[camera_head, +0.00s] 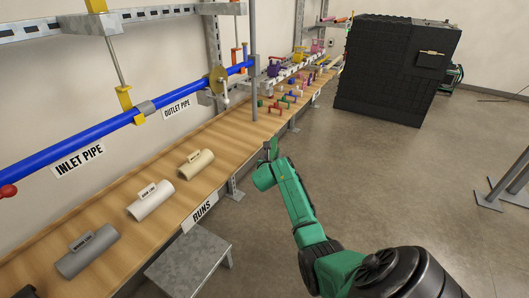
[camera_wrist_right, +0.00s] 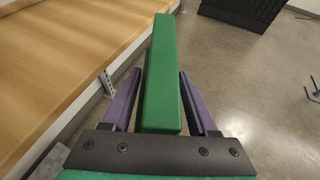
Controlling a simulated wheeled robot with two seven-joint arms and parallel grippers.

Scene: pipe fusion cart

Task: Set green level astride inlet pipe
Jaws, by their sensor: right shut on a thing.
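The inlet pipe (camera_head: 72,149) is a long blue pipe along the wall at left in the head view, above its "INLET PIPE" label (camera_head: 78,160). The green level (camera_wrist_right: 163,80) is a long green bar in the right wrist view. My right gripper (camera_wrist_right: 162,105) is shut on it, with a purple finger on each side. In the head view my right gripper (camera_head: 268,160) is in front of the bench's front edge, well to the right of the inlet pipe. The level shows there only as a small upright green piece (camera_head: 271,147). My left gripper is not in view.
The wooden bench (camera_head: 120,192) carries grey, white and cream half-pipe pieces (camera_head: 87,250) and several small coloured items further back. A grey post (camera_head: 254,75) rises from the bench. A grey step (camera_head: 188,263) stands in front. Floor at right is open before a black cabinet (camera_head: 392,70).

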